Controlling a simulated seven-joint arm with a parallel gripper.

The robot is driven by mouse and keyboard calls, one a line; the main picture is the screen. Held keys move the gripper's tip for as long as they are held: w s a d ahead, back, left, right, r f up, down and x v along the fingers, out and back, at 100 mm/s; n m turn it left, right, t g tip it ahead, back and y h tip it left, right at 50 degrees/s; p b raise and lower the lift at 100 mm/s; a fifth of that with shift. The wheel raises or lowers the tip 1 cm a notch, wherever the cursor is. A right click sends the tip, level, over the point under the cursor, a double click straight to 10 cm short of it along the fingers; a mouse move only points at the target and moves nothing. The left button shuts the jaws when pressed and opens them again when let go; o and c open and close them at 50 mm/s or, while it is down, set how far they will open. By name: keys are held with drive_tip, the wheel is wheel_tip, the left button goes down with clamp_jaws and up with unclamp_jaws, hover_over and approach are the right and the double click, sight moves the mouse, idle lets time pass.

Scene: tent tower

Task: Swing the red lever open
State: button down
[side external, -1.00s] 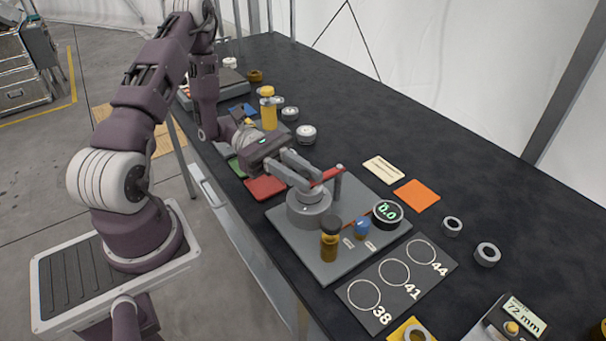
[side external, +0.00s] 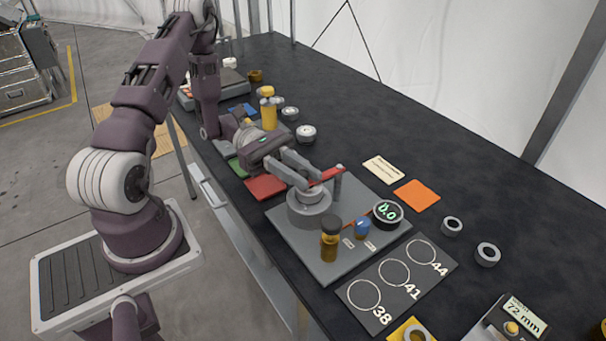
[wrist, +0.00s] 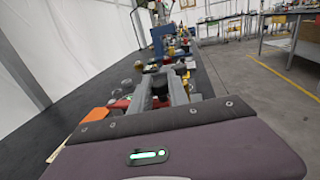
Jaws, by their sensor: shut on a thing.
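The red lever (side external: 328,175) lies across the top of a round grey housing (side external: 309,206) on a grey base plate (side external: 327,262). Its far end is beside an upright grey post (side external: 338,186). My gripper (side external: 309,180) is over the housing, its fingers shut on the lever near the housing's top. The fingers partly hide the lever's inner end. In the wrist view the fingers (wrist: 170,90) reach forward, and a bit of red (wrist: 120,103) shows left of them; the grip itself is unclear there.
On the same plate stand a round gauge (side external: 387,212) reading 0.0, a brown bottle (side external: 330,245) and a blue knob (side external: 362,228). A marked ring board (side external: 395,282) lies in front. An orange square (side external: 417,195) lies to the right. The table's back right is clear.

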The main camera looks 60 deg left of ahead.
drive_tip(key=a+m+g, duration=0.1)
drive_tip(key=g, duration=0.1)
drive_tip(key=a+m+g, duration=0.1)
drive_tip(key=g, duration=0.1)
drive_tip(key=a+m+g, duration=0.1)
drive_tip(key=m+g, duration=0.1)
drive_tip(key=shift+w+a+g, duration=0.15)
drive_tip(key=shift+w+g, duration=0.15)
drive_tip(key=shift+w, duration=0.1)
drive_tip(key=shift+w+a+m+g+y, duration=0.3)
drive_tip(key=shift+a+m+g+y, duration=0.15)
drive_tip(key=shift+m+g, duration=0.45)
drive_tip(key=shift+w+a+m+g+y, duration=0.4)
drive_tip(key=shift+m+g, duration=0.25)
drive_tip(key=shift+g, duration=0.6)
drive_tip(key=shift+w+a+m+g+y, duration=0.2)
drive_tip(key=shift+a+m+g+y, duration=0.25)
drive_tip(key=shift+m+g, duration=0.45)
drive_tip(key=shift+a+g, duration=0.1)
drive_tip(key=shift+g, duration=0.15)
drive_tip(key=c, duration=1.3)
unclamp_jaws()
drive_tip(key=shift+o, duration=0.2)
